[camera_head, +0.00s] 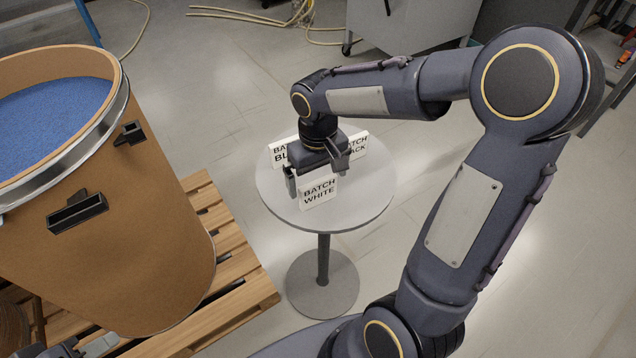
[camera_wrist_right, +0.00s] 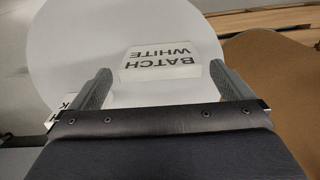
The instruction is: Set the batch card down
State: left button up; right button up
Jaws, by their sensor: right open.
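The batch card reading "BATCH WHITE" (camera_head: 318,191) stands on the round table (camera_head: 360,212), near its front. It also shows in the right wrist view (camera_wrist_right: 160,64), between and just past the fingertips. My right gripper (camera_head: 320,170) is open above and around the top of this card, with a finger on each side. In the right wrist view the right gripper (camera_wrist_right: 165,85) shows gaps beside the card. Two more cards stand behind on the table, partly hidden by the gripper: one reading "BATCH BL..." (camera_head: 280,154) and one ending in "ACK" (camera_head: 357,145).
A large brown drum (camera_head: 130,240) of blue pellets (camera_head: 50,120) stands on a wooden pallet (camera_head: 235,245) left of the table. A grey wheeled cabinet (camera_head: 410,25) and loose yellow hoses (camera_head: 250,15) are at the back. The floor right of the table is clear.

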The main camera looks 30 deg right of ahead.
aim_at(319, 182)
notch_tip(319, 182, up, 8)
jog(key=shift+f+p, duration=0.1)
jog(key=shift+p, duration=0.25)
jog(key=s+a+m+t+y, duration=0.1)
jog(key=s+t+y, duration=0.1)
jog(key=s, duration=0.6)
jog(key=s+a+t+y, duration=0.1)
jog(key=s+a+t, duration=0.1)
jog(key=s, duration=0.6)
jog(key=shift+s+a+f+m+t+y, duration=0.3)
jog(key=shift+f+m+t+y, duration=0.1)
jog(key=shift+t, duration=0.4)
jog(key=shift+r, duration=0.1)
notch_tip(319, 182, up, 2)
jog(key=shift+r+p, duration=0.15)
jog(key=shift+p, duration=1.05)
